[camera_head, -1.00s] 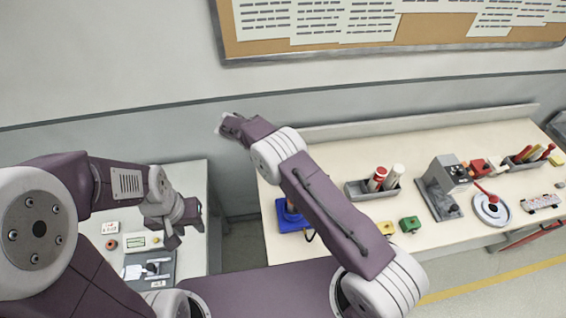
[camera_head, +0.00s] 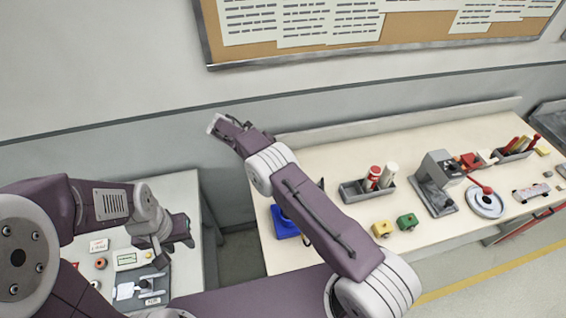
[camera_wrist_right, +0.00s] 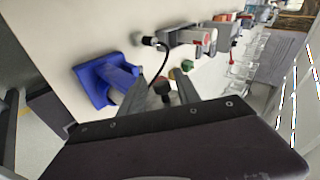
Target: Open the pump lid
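I cannot tell for sure which thing is the pump or its lid. A grey tray (camera_head: 152,295) with white parts in it lies on the left table. My left gripper (camera_head: 187,229) is above that table, behind the tray, apart from it; its fingers are too small and dark to read. My right gripper (camera_head: 224,128) is raised in front of the wall, beyond the right table's left end. In the right wrist view its two fingers (camera_wrist_right: 164,90) stand apart with nothing clearly held. A blue-based device (camera_wrist_right: 107,84) shows beyond them; the right arm partly hides it in the head view (camera_head: 285,226).
The right table (camera_head: 330,155) holds a caddy with red and white bottles (camera_head: 377,178), yellow (camera_head: 382,229) and green (camera_head: 407,221) blocks, a grey machine (camera_head: 434,182) and a round white dish (camera_head: 486,203). A gap separates it from the left table (camera_head: 178,195).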

